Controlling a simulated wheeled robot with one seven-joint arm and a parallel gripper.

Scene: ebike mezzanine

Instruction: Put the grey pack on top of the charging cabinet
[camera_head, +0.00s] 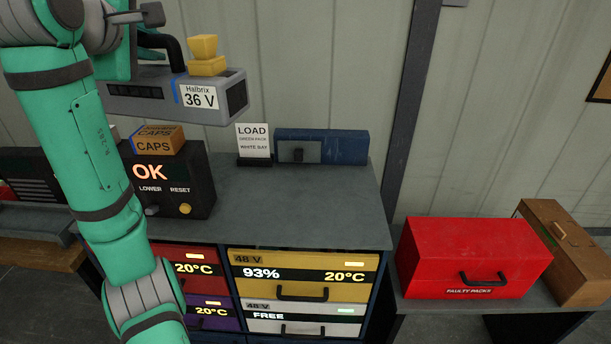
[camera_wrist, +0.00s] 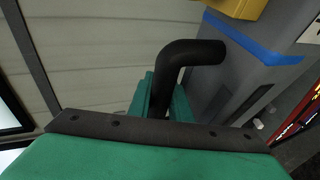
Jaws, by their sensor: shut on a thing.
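The grey pack (camera_head: 215,108) has a white "Halbrix 36 V" label, a blue stripe and a yellow block on top. My gripper (camera_wrist: 162,98) is shut on its black bent handle (camera_wrist: 190,50). In the head view the gripper is partly hidden behind my arm and the handle (camera_head: 160,42). The pack is held in the air and appears above the control box and the left part of the charging cabinet. The cabinet's grey top (camera_head: 290,205) has a wide bare area. Its front has red, purple, yellow and white bays, the white one reading "FREE".
A black control box (camera_head: 190,165) reading "OK" carries a "CAPS" carton (camera_head: 158,140). A "LOAD" sign (camera_head: 253,142) and a blue box (camera_head: 345,148) stand at the back of the top. A red "FAULTY PACKS" box (camera_head: 470,255) and wooden case (camera_head: 565,245) are right.

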